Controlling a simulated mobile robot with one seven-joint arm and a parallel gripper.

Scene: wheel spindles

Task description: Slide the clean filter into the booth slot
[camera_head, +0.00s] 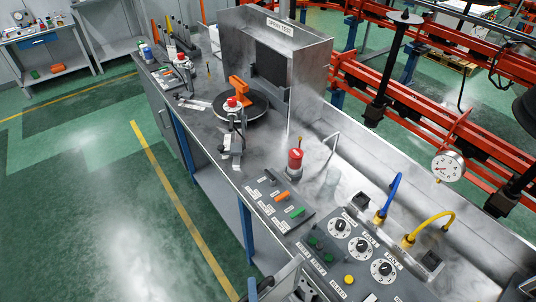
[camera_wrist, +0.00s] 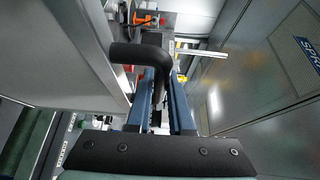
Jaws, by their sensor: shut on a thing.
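In the wrist view, my gripper (camera_wrist: 163,88) has two blue fingers shut on a black bent handle (camera_wrist: 140,54). The handle bends to the left above the fingers. What it belongs to is largely hidden, and I cannot tell whether it is part of the clean filter. In the head view, the grey metal booth (camera_head: 308,62) marked SPRAY TEST stands at the back of the bench. A dark upright rectangle (camera_head: 270,66) shows on its inner side; I cannot tell whether this is the slot or a panel. My gripper is not clearly seen there.
A black round turntable (camera_head: 258,112) with an orange part (camera_head: 239,90) stands in front of the booth. A red button (camera_head: 295,160), knobs and blue and yellow hoses (camera_head: 387,200) line the bench's near part. In the wrist view, a grey panel (camera_wrist: 60,45) lies close at left.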

